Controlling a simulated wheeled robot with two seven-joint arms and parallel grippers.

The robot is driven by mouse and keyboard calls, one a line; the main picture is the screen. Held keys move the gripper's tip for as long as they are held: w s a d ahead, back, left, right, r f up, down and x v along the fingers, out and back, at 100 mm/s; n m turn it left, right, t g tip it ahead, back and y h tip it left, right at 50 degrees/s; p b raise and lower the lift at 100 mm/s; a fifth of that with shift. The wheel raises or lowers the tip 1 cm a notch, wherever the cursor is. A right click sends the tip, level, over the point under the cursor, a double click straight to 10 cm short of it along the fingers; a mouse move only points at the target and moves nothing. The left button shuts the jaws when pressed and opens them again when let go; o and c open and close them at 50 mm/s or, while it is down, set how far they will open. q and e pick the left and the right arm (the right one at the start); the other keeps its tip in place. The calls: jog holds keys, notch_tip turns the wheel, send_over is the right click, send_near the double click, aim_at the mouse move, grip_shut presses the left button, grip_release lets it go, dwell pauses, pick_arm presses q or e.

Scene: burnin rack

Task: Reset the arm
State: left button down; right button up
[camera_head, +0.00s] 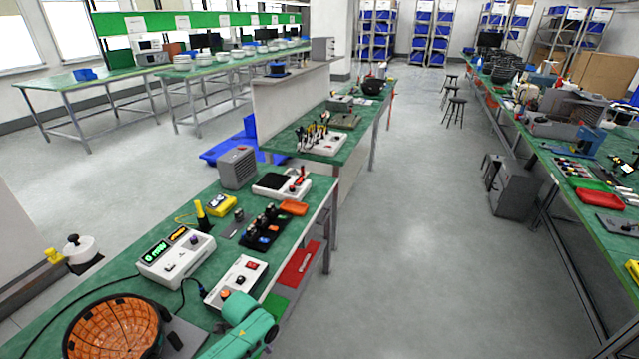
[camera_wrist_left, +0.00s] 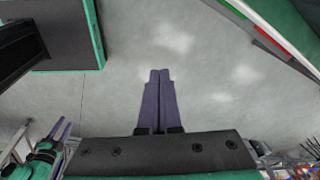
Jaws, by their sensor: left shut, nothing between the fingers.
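My left gripper (camera_wrist_left: 160,73) shows in the left wrist view, its two dark purple fingers pressed together and empty. They point over grey floor and touch nothing. In the head view a teal arm link (camera_head: 243,325), which looks like mine, shows at the bottom edge beside the near green bench (camera_head: 95,283). I cannot make out the fingers of the left gripper in the head view.
On the near bench are an orange-lined basket (camera_head: 115,328), a white meter with a green display (camera_head: 175,258), a white switch box (camera_head: 236,282) and a grey box (camera_head: 237,167). A crowded bench (camera_head: 575,165) runs along the right.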

pick_arm(q)
jog(key=s+a+f+n+b, duration=0.2)
jog(key=s+a+f+n, duration=0.25)
jog(key=s+f, duration=0.5)
jog(key=s+a+f+n+b, duration=0.25)
jog(key=s+f+n, duration=0.35)
jog(key=f, duration=0.6)
jog(key=s+a+f+n, duration=0.1)
jog(key=s+f, duration=0.3)
jog(key=s, duration=0.7)
jog(key=s+a+f+n+y+b, duration=0.1)
jog(key=s+a+f+n, duration=0.1)
jog(key=s, duration=0.9)
notch_tip(320, 180, down, 2)
jog(key=shift+a+f, duration=0.1)
jog(key=shift+a, duration=0.65)
pick_arm(e)
notch_tip(320, 180, down, 6)
jog(key=shift+d+f, duration=0.2)
jog(key=shift+d, duration=0.2)
jog(key=shift+a, duration=0.1)
